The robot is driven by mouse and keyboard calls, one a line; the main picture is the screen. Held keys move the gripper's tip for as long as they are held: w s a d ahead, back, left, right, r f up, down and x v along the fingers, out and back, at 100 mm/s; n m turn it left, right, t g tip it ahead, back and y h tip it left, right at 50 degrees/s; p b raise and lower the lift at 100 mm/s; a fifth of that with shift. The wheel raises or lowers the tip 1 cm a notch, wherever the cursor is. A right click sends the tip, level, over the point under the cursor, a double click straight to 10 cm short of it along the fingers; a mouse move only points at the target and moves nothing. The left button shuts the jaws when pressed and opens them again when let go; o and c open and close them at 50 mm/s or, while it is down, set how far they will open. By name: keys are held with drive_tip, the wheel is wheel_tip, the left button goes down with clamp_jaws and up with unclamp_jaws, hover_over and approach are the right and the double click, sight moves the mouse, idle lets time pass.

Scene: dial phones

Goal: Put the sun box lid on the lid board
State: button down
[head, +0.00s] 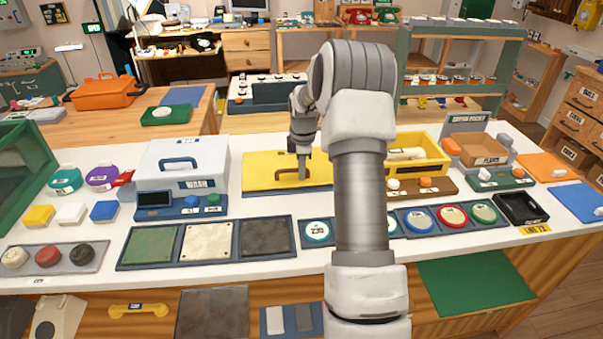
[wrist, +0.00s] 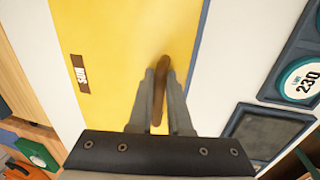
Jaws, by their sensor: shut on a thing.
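The sun box lid (head: 262,166) is a flat yellow panel near the middle of the white counter. Its brown handle (wrist: 160,92) and its SUN label (wrist: 80,74) show in the wrist view. My gripper (head: 302,172) points down over the lid, and in the wrist view its fingers (wrist: 161,88) are shut on the handle. A thin blue-grey border (wrist: 203,30) shows along one edge of the lid, perhaps the lid board under it. I cannot tell whether the lid rests on it. An open yellow box (head: 432,167) stands right of my arm with a pale roll inside.
A white box labelled WASH (head: 165,162) stands left of the lid. A tray of three panels (head: 207,243) lies in front, beside round labelled discs (head: 452,216). A black-knobbed panel (head: 262,92) stands behind. My arm hides part of the counter's middle.

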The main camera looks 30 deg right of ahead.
drive_tip(key=shift+f, duration=0.45)
drive_tip(key=c, duration=0.8)
unclamp_jaws()
drive_tip(key=shift+f, duration=0.1)
drive_tip(key=shift+c, duration=0.2)
wheel_tip(320, 180, up, 12)
drive_tip(key=s+p, duration=0.1)
drive_tip(key=s, duration=0.1)
drive_tip(key=shift+a+p, duration=0.35)
drive_tip(key=shift+a, duration=0.1)
